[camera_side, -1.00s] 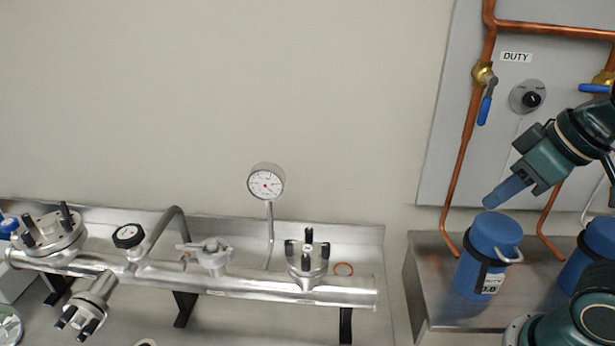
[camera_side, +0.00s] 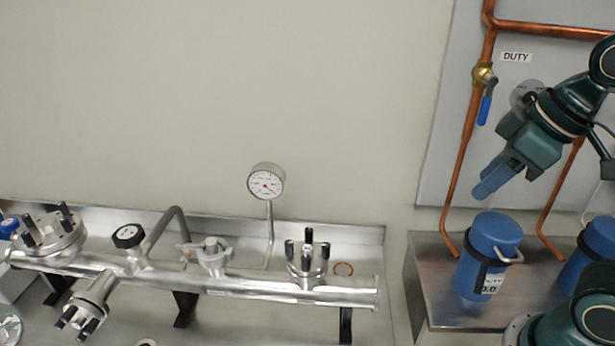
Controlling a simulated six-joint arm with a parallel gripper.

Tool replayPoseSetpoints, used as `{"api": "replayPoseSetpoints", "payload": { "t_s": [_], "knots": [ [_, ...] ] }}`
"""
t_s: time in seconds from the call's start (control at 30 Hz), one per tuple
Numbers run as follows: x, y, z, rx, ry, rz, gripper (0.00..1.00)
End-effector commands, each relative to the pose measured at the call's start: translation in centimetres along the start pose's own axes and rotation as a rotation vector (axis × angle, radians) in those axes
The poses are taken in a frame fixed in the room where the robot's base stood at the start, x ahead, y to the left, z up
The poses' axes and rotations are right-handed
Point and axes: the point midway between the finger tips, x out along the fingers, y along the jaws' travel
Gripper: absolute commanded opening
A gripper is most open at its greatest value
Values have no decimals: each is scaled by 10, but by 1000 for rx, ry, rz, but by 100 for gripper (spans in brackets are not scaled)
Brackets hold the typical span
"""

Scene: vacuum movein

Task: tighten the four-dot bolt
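My gripper (camera_side: 492,178) is in the upper right, above and in front of the blue duty canister. Its blue fingers point down and left, and I cannot tell the gap between them. Nothing shows held at its tips. Dark bolts stand on several flanges of the steel pipe (camera_side: 345,291): the right flange (camera_side: 307,267), the left flange (camera_side: 50,236) and the lower-left angled flange (camera_side: 93,295). Dot marks on the bolts are too small to read, so I cannot tell which is the four-dot bolt. My gripper is well apart from all of them.
A pressure gauge (camera_side: 266,181) rises behind the pipe. A clamp fitting (camera_side: 212,256) and a black knob (camera_side: 128,236) stand along it. The blue canister (camera_side: 488,255) stands below my gripper. Copper piping (camera_side: 462,150) runs up the panel.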

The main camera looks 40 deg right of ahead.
Motion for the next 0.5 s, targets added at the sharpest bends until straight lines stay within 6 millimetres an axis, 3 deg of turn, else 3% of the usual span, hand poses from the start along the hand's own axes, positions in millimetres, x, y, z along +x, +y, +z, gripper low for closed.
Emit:
{"api": "replayPoseSetpoints", "payload": {
  "t_s": [0.5],
  "knots": [
    [0, -30, -104, -863, -128, -149, 35]
  ]
}}
